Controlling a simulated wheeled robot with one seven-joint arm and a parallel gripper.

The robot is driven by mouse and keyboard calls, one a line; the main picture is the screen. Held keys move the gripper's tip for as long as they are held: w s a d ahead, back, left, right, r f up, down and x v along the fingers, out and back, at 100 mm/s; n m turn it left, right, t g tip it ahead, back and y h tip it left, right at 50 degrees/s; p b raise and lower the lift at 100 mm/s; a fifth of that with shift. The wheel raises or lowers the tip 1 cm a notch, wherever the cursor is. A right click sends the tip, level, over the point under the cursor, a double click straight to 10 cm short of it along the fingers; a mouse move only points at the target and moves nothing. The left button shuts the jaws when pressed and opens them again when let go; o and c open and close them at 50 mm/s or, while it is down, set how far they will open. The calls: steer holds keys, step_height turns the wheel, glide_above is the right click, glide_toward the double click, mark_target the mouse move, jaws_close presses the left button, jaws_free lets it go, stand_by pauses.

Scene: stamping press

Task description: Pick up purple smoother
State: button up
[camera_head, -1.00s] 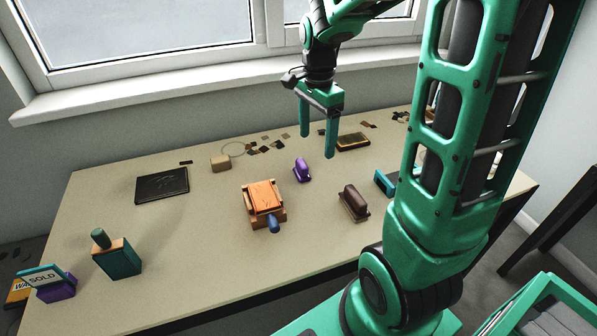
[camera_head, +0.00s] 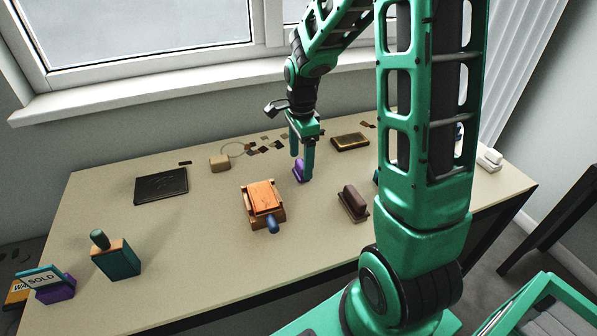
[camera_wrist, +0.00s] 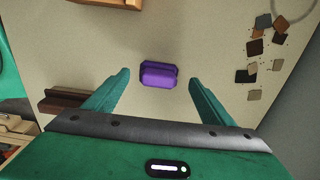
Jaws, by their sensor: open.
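The purple smoother (camera_head: 299,172) stands on the table, partly hidden behind a finger of my gripper in the head view. In the wrist view the purple smoother (camera_wrist: 159,75) lies just beyond the fingertips, roughly centred between them. My gripper (camera_head: 301,163) points down above it. The wrist view shows both fingers of my gripper (camera_wrist: 159,78) spread wide with nothing between them. I see no contact with the smoother.
An orange wooden press (camera_head: 264,203) with a blue handle stands in front. A brown smoother-like block (camera_head: 353,202) is to the right. A dark plate (camera_head: 161,186), a tan block (camera_head: 220,162) and scattered swatches (camera_head: 266,146) lie around.

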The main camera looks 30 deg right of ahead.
mark_target(301, 162)
steer(key=shift+f, duration=1.5)
steer(key=c, duration=1.2)
steer(key=shift+r, duration=0.45)
steer(key=r, duration=0.3)
steer(key=shift+w+a+r, duration=0.1)
steer(key=shift+a+r, duration=0.3)
steer(key=w+a+r, duration=0.1)
steer(key=a+r, duration=0.1)
steer(key=a, duration=0.1)
steer(key=a+r, duration=0.2)
steer(key=a, duration=0.2)
steer(key=w+a+r, duration=0.1)
steer(key=a+r, duration=0.1)
steer(key=a, duration=0.1)
steer(key=shift+w+a+r, duration=0.15)
steer(key=shift+w+a, duration=0.1)
steer(key=shift+w, duration=0.05)
